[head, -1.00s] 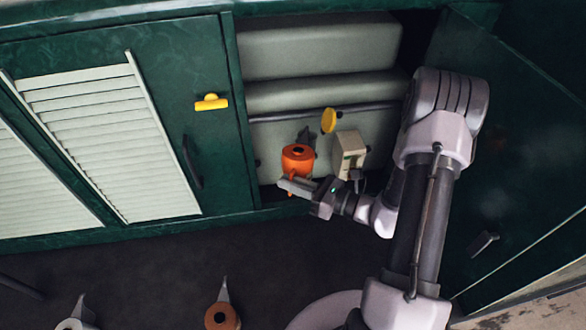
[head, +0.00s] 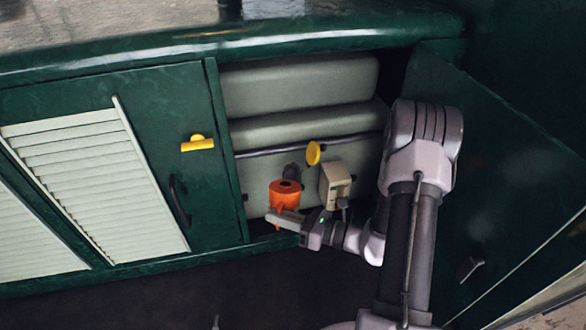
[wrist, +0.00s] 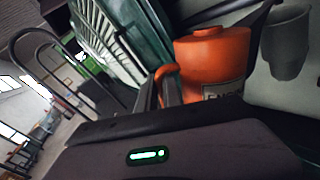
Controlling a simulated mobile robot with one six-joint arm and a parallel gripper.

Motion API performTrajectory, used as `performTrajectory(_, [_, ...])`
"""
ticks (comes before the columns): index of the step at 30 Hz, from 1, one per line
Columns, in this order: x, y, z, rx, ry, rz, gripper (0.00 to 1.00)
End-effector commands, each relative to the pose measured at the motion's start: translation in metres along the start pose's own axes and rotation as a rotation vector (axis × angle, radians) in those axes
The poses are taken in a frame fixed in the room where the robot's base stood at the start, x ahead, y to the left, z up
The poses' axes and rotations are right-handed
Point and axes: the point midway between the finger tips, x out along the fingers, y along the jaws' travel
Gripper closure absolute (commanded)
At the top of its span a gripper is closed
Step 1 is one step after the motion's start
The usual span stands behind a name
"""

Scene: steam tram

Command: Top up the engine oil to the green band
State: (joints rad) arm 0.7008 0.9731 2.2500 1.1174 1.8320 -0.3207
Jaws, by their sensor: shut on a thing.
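The orange oil can (head: 285,193) is upright in my gripper (head: 283,219), at the open compartment in the green casing. In the wrist view the can (wrist: 212,58) shows a label, partly cut off, and its orange handle lies at the fingers. A grey cup-shaped neck (wrist: 286,42) stands right of the can there. In the head view a dark grey piece (head: 294,170) shows just behind the can. I cannot tell whether oil is flowing. A cream box (head: 335,184) sits right of the can; no oil level or green band is readable on it now.
A yellow round knob (head: 314,153) stands above the can, near a dark horizontal pipe (head: 265,152). The open green door (head: 500,170) is right of my arm. A closed louvred door (head: 95,180) with a yellow handle (head: 198,144) is at left.

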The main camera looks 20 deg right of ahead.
Motion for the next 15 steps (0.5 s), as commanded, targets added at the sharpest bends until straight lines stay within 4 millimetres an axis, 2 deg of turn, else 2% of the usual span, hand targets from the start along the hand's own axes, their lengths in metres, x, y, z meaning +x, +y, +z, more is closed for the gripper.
performTrajectory(15, [-0.0008,0.0027,0.0076,0.024,0.005,0.0,1.0])
